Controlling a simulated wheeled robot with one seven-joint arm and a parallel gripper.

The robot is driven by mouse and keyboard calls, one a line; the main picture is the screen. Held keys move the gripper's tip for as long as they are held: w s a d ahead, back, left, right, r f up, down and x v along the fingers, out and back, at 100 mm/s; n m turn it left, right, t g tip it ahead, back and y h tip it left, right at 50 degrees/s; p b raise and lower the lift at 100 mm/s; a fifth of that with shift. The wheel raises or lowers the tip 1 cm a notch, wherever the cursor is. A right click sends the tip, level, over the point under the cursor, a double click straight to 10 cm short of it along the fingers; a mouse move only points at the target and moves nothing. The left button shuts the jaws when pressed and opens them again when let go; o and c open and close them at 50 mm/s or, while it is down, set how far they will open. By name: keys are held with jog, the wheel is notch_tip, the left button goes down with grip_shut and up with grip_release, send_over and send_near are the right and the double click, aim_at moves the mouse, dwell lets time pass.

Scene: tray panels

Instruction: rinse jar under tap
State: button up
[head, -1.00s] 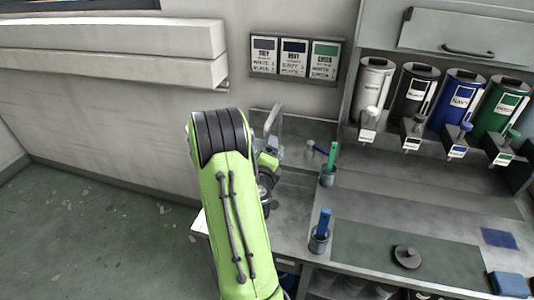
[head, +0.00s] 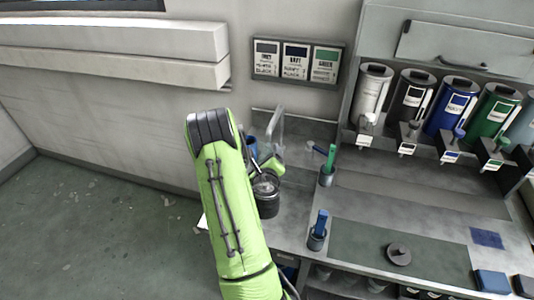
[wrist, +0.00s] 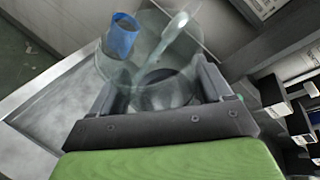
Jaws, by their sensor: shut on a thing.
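A clear glass jar (wrist: 150,80) sits between the two dark fingers of my gripper (wrist: 160,88) in the wrist view. My gripper is shut on it. A pale tap (wrist: 176,28) overlaps the jar's far side in that view. I cannot tell whether its spout is right over the jar's mouth, and I see no clear water stream. In the head view the tap (head: 277,124) stands by the back wall, just beyond the end of my green arm. My arm hides most of the gripper there, and I cannot make out the jar.
A blue object (wrist: 121,38) shows beside or through the jar. Cups with a green-handled tool (head: 327,175) and a blue-handled tool (head: 317,238) stand right of my arm. A dark lidded disc (head: 398,253) lies on the counter mat. Coloured dispensers (head: 450,105) line the back right.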

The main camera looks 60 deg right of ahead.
jog(key=m+p, duration=0.1)
jog(key=p, duration=0.2)
jog(key=m+t+y+p, duration=0.1)
jog(key=p, duration=0.2)
jog(key=m+y+p, duration=0.1)
jog(key=p, duration=0.2)
jog(key=shift+w+a+r+m+t, duration=0.15)
jog(key=shift+r+m+t, duration=0.15)
jog(key=shift+m, duration=0.1)
jog(key=shift+w+f+m+t+y, duration=0.1)
jog(key=shift+f+m+t+y, duration=0.35)
jog(key=shift+m, duration=0.35)
jog(key=shift+w+a, duration=0.1)
